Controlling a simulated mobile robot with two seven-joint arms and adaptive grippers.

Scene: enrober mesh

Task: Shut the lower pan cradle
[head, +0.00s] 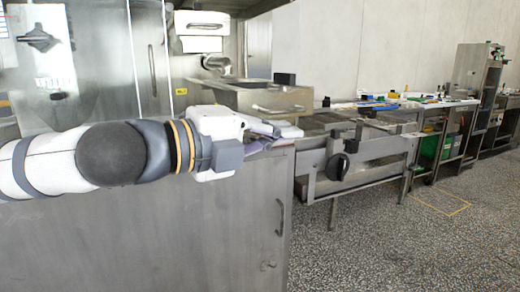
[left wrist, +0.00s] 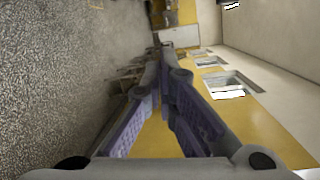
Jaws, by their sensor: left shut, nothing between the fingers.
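My left gripper (head: 284,131) reaches in from the left, above the top edge of a steel cabinet (head: 235,225). Its purple-padded fingers are together with nothing between them; they also show in the left wrist view (left wrist: 162,85). Right of the fingertips is a low steel frame (head: 365,150) with rails and a black knob (head: 338,167). Behind the gripper is a steel drawer-like box (head: 250,99) with a bar handle. I cannot tell for sure which part is the lower pan cradle. My right gripper is not in view.
The cabinet front has an upright handle (head: 280,217). A long bench (head: 462,102) with small items runs along the wall at the right, green crates (head: 430,147) under it. The speckled floor (head: 400,240) in front of the frame is clear.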

